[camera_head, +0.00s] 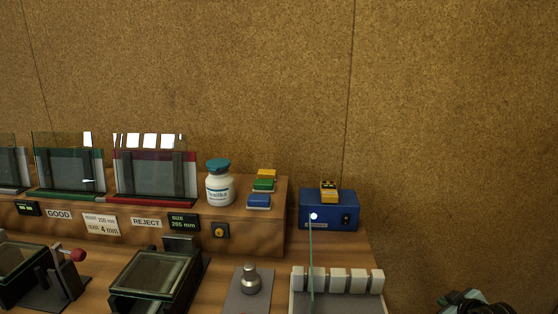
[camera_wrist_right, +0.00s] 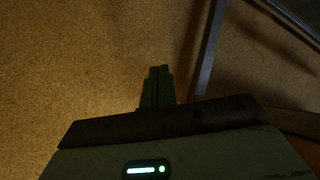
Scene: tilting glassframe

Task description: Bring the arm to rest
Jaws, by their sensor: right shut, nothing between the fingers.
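My right gripper (camera_head: 468,303) is partly in view at the bottom right corner of the head view, dark and cut off by the lower edge. It is to the right of the bench and away from everything on it. In the right wrist view its fingers (camera_wrist_right: 157,84) are together, with nothing between them, over a speckled brown surface. My left gripper is in neither view.
The wooden bench holds a green rack (camera_head: 70,175), a red rack (camera_head: 152,177), a white bottle (camera_head: 219,188), a blue box (camera_head: 328,212), a tilting frame (camera_head: 150,275) and a slotted white holder (camera_head: 336,281) with a thin glass pane (camera_head: 310,260). A metal bar (camera_wrist_right: 211,45) shows beside my right gripper.

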